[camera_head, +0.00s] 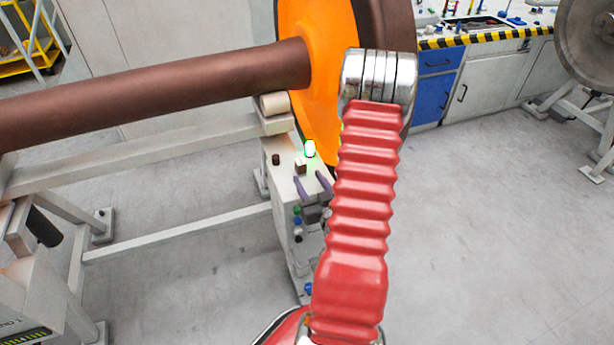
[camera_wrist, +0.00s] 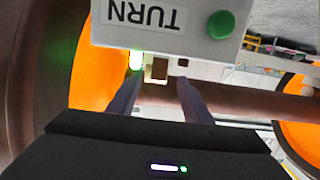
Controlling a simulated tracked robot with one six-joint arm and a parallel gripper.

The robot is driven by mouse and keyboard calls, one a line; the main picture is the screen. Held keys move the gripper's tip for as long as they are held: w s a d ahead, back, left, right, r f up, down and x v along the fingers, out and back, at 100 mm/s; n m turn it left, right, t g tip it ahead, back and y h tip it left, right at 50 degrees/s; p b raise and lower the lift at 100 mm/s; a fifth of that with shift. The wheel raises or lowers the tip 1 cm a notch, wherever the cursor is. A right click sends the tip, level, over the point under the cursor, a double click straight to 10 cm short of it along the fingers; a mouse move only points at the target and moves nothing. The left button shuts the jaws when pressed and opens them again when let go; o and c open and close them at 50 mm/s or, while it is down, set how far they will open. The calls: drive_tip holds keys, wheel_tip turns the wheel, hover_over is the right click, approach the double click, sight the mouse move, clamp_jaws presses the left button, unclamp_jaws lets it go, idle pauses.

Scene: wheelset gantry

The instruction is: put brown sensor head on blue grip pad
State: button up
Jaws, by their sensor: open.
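A small dark brown cylinder (camera_head: 276,159) stands upright on the white cabinet top, and it also shows in the wrist view (camera_wrist: 183,62). Beside it is a small brown-and-pale block (camera_head: 300,166), seen between my fingertips in the wrist view (camera_wrist: 159,69). I cannot tell for sure which of these is the brown sensor head. My gripper (camera_head: 308,177) has two purple-grey fingers, apart and empty, just in front of the block; in the wrist view the open fingers (camera_wrist: 159,80) point toward it. I cannot make out a blue grip pad.
A glowing green lamp (camera_head: 310,149) stands close beside the block. An orange wheel (camera_head: 322,100) and its brown axle (camera_head: 160,93) rise behind and to the left. The cabinet front has small coloured buttons. The grey floor is free at right.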

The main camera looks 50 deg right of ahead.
sight(302, 168)
drive_tip(key=shift+s+a+f+t, duration=0.2)
drive_tip(key=shift+s+f+t, duration=0.1)
drive_tip(key=shift+s, duration=0.1)
drive_tip(key=shift+s+a+t+h, duration=0.2)
drive_tip(key=shift+s+t+h, duration=0.2)
drive_tip(key=shift+x, duration=4.35)
drive_tip(key=shift+x, duration=2.6)
clamp_jaws()
